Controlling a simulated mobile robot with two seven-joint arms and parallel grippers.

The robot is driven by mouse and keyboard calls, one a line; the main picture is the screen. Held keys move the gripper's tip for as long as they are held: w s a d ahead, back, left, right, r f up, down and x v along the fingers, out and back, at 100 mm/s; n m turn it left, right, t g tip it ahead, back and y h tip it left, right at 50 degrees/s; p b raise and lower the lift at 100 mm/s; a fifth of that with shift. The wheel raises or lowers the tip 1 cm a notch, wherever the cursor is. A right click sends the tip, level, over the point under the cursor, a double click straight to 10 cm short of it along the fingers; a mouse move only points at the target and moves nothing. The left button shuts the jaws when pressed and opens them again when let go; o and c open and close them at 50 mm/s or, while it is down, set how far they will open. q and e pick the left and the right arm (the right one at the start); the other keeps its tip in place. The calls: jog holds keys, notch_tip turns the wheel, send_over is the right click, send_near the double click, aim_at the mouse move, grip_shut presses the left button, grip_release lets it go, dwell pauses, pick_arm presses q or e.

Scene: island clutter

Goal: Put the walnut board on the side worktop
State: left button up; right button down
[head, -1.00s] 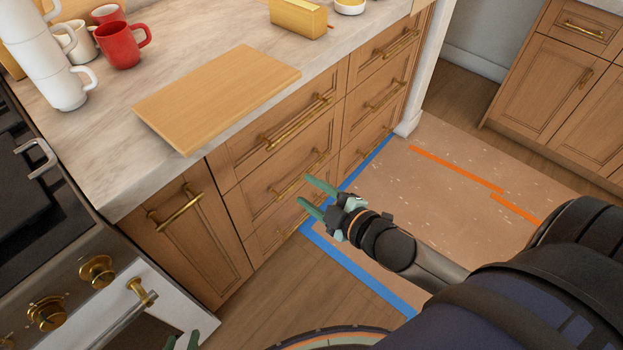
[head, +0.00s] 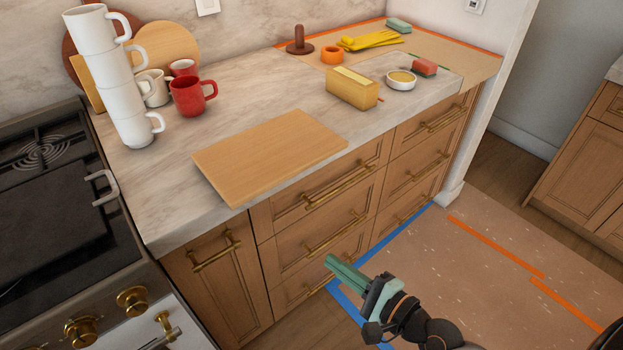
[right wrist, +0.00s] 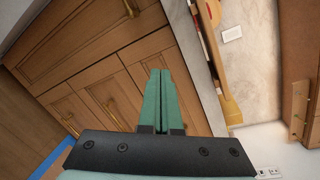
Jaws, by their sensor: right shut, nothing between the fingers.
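A dark brown round board (head: 76,62), walnut-like in colour, leans on the backsplash at the far left in the head view, mostly hidden behind white cups. A pale rectangular board (head: 270,155) lies flat on the counter, its near edge by the counter's front edge. I cannot tell for sure which board is the walnut one. My right gripper (head: 334,265) is shut and empty, in front of the drawers and below the counter top. Its closed fingers also show in the right wrist view (right wrist: 158,98). My left gripper is not in view.
A tall stack of white cups (head: 116,80) and a red mug (head: 190,96) stand at the counter's left. A tan box (head: 352,88) and white bowl (head: 401,80) sit toward the right. The stove (head: 55,200) is left. Another cabinet (head: 590,150) stands far right.

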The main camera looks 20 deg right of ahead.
jog(key=w+d+r+m+t+p, duration=0.15)
jog(key=d+r+m, duration=0.25)
jog(key=r+m, duration=0.5)
jog(key=m+p, duration=0.3)
jog(key=m, duration=0.1)
send_near(283, 162)
jog(key=shift+w+a+f+t+h+p, duration=0.25)
jog(key=shift+w+f, duration=0.2)
jog(key=shift+w, duration=0.25)
jog(key=shift+w+a+f+t+h+p, duration=0.15)
jog(key=shift+w+f+p, duration=0.2)
jog(key=shift+w, duration=0.4)
jog(key=shift+d, duration=0.1)
jog(key=b+x, duration=0.1)
jog(key=x, duration=0.7)
jog(key=shift+w+f, duration=0.15)
jog(key=shift+w, duration=0.2)
jog(key=shift+s, duration=0.1)
